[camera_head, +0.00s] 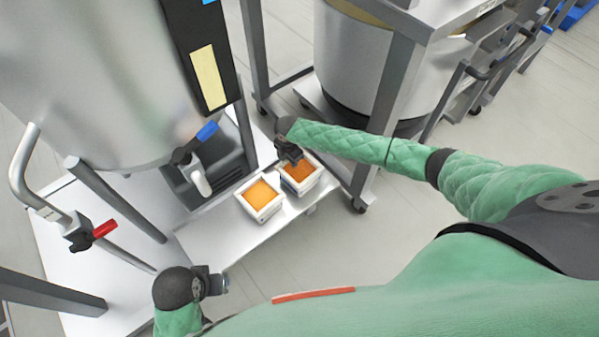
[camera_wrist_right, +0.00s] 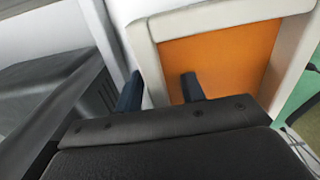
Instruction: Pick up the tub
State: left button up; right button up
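Two square white tubs with orange contents stand side by side on the metal shelf. The left tub (camera_head: 259,209) is nearer to me, and the right tub (camera_head: 312,182) is partly hidden by my right gripper (camera_head: 293,160). In the right wrist view, a tub (camera_wrist_right: 143,50) fills the upper right. There the right gripper (camera_wrist_right: 160,86) has its two fingers apart, one outside the tub's side wall and one over the orange inside. Whether the fingers touch the wall cannot be told. My left gripper (camera_head: 216,284) is low at the left, away from the tubs; its fingers are unclear.
A metal shelf (camera_head: 232,232) carries the tubs. A grey dispenser base with a white spout (camera_head: 201,181) stands just left of them, below a large steel vessel (camera_head: 85,75). A steel frame leg (camera_head: 388,105) rises at the right. Open floor lies in front.

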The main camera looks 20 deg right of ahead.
jog(key=shift+f, duration=0.7)
jog(key=shift+c, duration=0.5)
grip_shut()
jog(key=shift+w+r, duration=0.1)
